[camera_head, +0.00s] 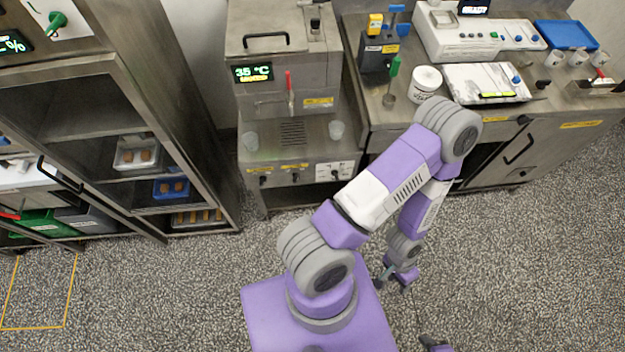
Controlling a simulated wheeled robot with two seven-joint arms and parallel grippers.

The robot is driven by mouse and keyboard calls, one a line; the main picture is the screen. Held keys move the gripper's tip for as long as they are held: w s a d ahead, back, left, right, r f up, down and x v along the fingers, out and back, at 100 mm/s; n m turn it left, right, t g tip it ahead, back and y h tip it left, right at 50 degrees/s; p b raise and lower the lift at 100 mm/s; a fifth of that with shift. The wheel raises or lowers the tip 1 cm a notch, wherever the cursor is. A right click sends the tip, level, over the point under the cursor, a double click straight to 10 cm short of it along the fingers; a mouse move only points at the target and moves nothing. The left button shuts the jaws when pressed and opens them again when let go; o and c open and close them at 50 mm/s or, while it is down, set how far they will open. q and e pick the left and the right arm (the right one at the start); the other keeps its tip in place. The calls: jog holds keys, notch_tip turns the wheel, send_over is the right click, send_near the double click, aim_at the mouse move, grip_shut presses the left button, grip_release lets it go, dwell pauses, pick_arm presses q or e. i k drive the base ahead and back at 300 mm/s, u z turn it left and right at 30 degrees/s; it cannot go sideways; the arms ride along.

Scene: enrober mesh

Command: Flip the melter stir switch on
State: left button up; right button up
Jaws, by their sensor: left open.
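The melter (285,60) is the steel machine at the upper middle, with a green display (253,73) reading 35 °C and a red-handled tap lever (290,85). Its lower front panel carries a row of small dark switches: a left one (265,180), a middle one (295,177) and a right one (335,174) on a white plate. Their labels are too small to read, so I cannot tell which is stir or how it is set. My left gripper (394,285) is open and empty, low over the floor, well apart from the panel. A dark piece at the bottom edge may be my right gripper (436,344).
A steel rack (110,125) with trays stands at the left. A steel counter (405,115) at the right holds a white tub (425,83), a white control unit (470,38) and a blue tray (566,35). The speckled floor (180,290) before the melter is clear.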

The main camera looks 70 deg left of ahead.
aim_at(296, 174)
jog(key=i, duration=0.5)
jog(key=u, duration=2.7)
